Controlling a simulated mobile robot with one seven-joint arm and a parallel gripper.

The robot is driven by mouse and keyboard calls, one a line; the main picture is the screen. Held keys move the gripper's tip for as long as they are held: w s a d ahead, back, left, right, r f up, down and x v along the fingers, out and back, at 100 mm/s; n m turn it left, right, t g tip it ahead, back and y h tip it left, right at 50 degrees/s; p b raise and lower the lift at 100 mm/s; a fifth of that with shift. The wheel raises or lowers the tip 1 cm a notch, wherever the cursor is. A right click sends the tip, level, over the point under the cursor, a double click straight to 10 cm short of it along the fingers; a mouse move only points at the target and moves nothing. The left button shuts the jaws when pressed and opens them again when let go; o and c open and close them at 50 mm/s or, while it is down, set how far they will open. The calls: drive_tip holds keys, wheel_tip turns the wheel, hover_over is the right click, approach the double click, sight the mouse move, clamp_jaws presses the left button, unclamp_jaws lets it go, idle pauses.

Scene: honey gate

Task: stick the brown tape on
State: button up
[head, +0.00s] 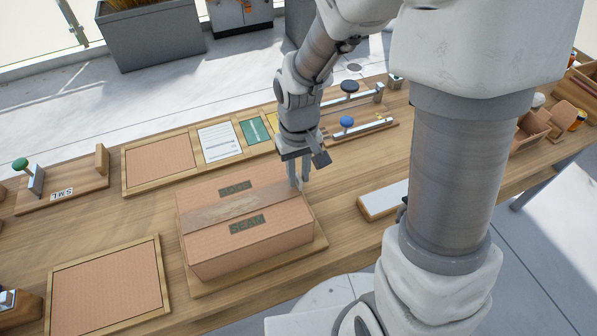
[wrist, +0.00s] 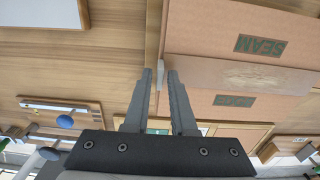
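A small pale tab (wrist: 162,78) shows at the strip's end, near my fingertips. My gripper (head: 299,176) points down at the right end of the strip. In the wrist view its two fingers (wrist: 160,75) stand apart with a gap between them. I cannot tell whether either finger touches the tab.
A framed cardboard panel (head: 108,287) lies front left. A tray with papers (head: 219,142) lies behind the box. A white-topped block (head: 383,200) lies to the right. Bare wood shows left of the box.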

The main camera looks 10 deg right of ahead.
drive_tip(key=shift+o, duration=1)
drive_tip(key=shift+r, duration=0.15)
wheel_tip(320, 180, up, 17)
drive_tip(key=p, duration=0.2)
drive_tip(key=shift+r, duration=0.1)
drive_tip(key=s+d+r+m+t, duration=0.1)
drive_tip(key=s+d+r+t, duration=0.1)
drive_tip(key=s, duration=0.3)
drive_tip(key=s+d+r+m+t, duration=0.1)
drive_tip(key=s+d+r+t, duration=0.2)
drive_tip(key=s+d, duration=0.2)
drive_tip(key=shift+s+r+m+t, duration=0.2)
drive_tip(key=shift+s+m+t, duration=0.1)
drive_tip(key=shift+s, duration=0.35)
